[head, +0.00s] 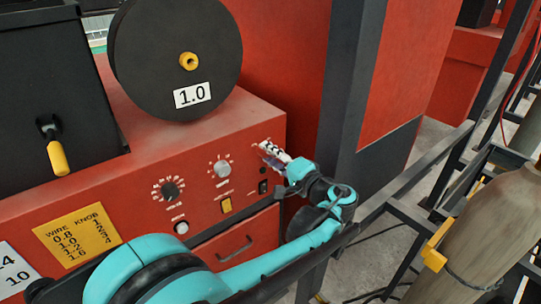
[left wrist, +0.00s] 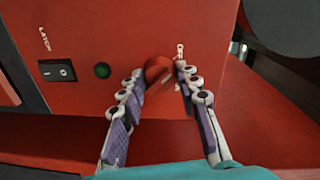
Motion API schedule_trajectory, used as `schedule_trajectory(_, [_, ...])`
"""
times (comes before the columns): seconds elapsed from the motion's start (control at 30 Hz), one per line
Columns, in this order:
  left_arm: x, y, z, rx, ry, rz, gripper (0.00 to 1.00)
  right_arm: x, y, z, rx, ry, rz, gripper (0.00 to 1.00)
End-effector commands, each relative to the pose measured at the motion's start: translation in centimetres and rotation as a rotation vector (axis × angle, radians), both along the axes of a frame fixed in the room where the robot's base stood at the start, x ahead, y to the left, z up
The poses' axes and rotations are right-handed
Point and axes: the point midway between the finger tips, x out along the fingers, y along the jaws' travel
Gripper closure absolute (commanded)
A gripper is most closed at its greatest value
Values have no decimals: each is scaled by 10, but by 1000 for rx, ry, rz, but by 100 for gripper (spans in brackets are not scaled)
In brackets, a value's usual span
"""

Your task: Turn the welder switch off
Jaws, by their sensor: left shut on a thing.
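The red welder (head: 235,125) has a front panel with dials and switches. In the left wrist view a round red knob (left wrist: 158,69) sticks out of the panel, with a white marking partly hidden beside it. My left gripper (head: 270,152) is at the panel's upper right. In the wrist view its fingers (left wrist: 160,76) stand on either side of the red knob, shut on it; the gripper hides the knob in the head view. A black rocker switch (left wrist: 57,71) labelled LATCH and a green lamp (left wrist: 102,71) are beside it. My right gripper is not in view.
A black wire spool (head: 165,60) marked 1.0 stands on the welder. Two dials, a yellow switch (head: 227,205) and a drawer (head: 235,248) are on the front. A dark post (head: 350,90), metal rails and a gas cylinder (head: 480,225) stand to the right.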

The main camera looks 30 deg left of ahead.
Motion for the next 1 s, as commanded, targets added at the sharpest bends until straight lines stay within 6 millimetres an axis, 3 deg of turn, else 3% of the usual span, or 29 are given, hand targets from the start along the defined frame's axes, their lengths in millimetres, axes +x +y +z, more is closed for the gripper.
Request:
schedule_trajectory(0.47, [0,0,0,-6,-13,1,96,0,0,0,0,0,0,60])
schedule_trajectory(0.5, [0,0,0,-6,-13,1,57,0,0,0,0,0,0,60])
schedule_trajectory(0.53, [0,0,0,-6,-12,1,49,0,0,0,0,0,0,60])
schedule_trajectory(0.87, [0,-1,0,-5,-11,0,46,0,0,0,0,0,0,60])
schedule_trajectory(1.0, [-4,-14,1,-5,-11,-4,46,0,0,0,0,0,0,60])
